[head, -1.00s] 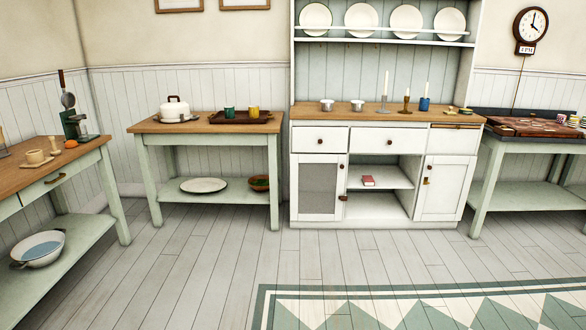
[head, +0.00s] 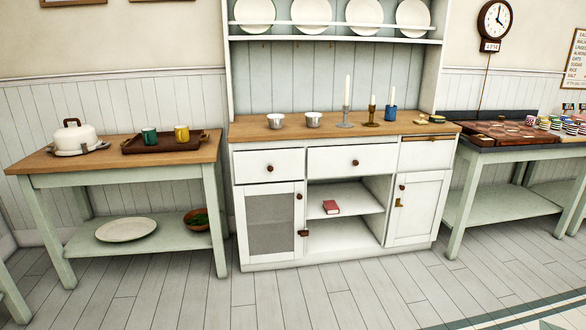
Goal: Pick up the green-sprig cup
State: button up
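No green sprig can be made out on any cup at this distance. Two small pale cups or bowls stand on the wooden counter of the white hutch, a left one (head: 276,121) and a right one (head: 314,120). A green mug (head: 150,136) and a yellow mug (head: 182,134) stand on a brown tray (head: 165,145) on the green side table at left. Several patterned cups (head: 545,123) stand in a group at the far right table; their decoration is too small to read. My gripper is not in view.
The white hutch (head: 270,160) stands mid-view with candlesticks (head: 345,117) and a blue mug (head: 390,114) on its counter. A white domed dish (head: 75,138) is on the side table (head: 40,160). The plank floor (head: 300,290) ahead is clear.

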aim_at(313, 119)
jog(key=i+z, duration=0.4)
jog(key=i, duration=0.25)
jog(key=i+j+z, duration=0.1)
jog(key=i+z, duration=0.3)
jog(key=i, duration=0.25)
jog(key=i+l, duration=0.1)
jog(key=i, duration=0.4)
jog(key=i+l, duration=0.15)
jog(key=i, duration=0.3)
jog(key=i+l, duration=0.1)
jog(key=i, duration=0.4)
jog(key=i+l+u, duration=0.3)
jog(key=i, duration=0.15)
jog(key=i+l+u, duration=0.25)
jog(key=i+l, duration=0.2)
